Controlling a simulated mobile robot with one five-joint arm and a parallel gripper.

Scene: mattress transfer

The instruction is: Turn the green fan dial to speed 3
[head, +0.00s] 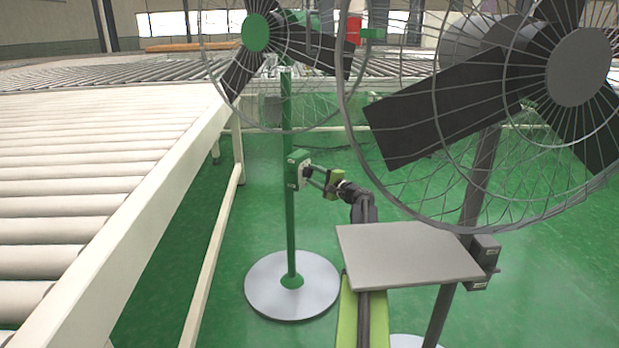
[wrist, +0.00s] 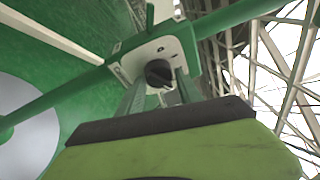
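The green fan (head: 255,33) stands on a green pole with a round pale base. Its control box (head: 298,168), with a white face, is on the pole; it also shows in the wrist view (wrist: 180,40). The dark round dial (wrist: 158,73) is on that face; its speed marks are too small to read. My gripper (head: 309,173) reaches the box from the right. In the wrist view my gripper (wrist: 159,80) has its two fingers apart, one on each side of the dial. I see no clear contact, and the gripper looks open.
A grey fan (head: 579,67) stands close on the right, its cage near my arm, with its own control box (head: 486,250). A roller conveyor (head: 90,160) with a white side rail fills the left. Green floor is clear around the green fan's base (head: 292,300).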

